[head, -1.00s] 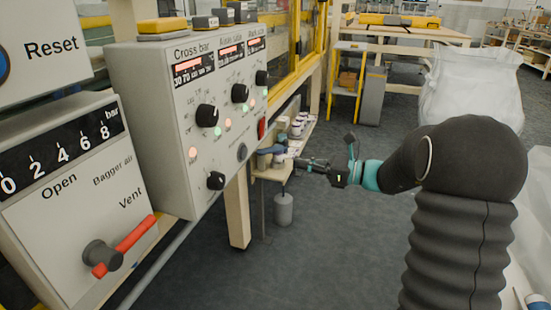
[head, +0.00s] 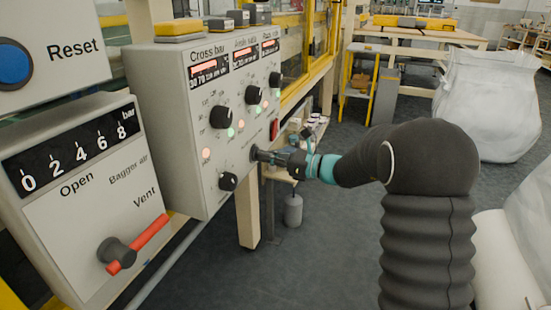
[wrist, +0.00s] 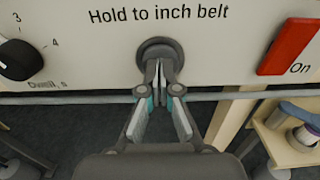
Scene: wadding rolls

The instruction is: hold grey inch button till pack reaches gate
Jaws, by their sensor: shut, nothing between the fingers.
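The grey inch button (wrist: 160,46) is a round dark grey button under the words "Hold to inch belt" in the wrist view. It is on the front of the grey control box (head: 180,130). My gripper (wrist: 160,70) is shut and empty, with its fingertips together in front of the button's lower middle. In the head view my gripper (head: 258,154) reaches the panel face at the button, which it mostly hides. The tips look to be touching the button; I cannot tell whether it is pressed in. I cannot make out the pack or the gate.
A red switch marked "On" (wrist: 290,46) is right of the button, and a black knob (wrist: 17,56) is left of it. A red-handled Vent valve (head: 135,243) is at the lower left. A wooden shelf (wrist: 290,145) with rolls stands below right.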

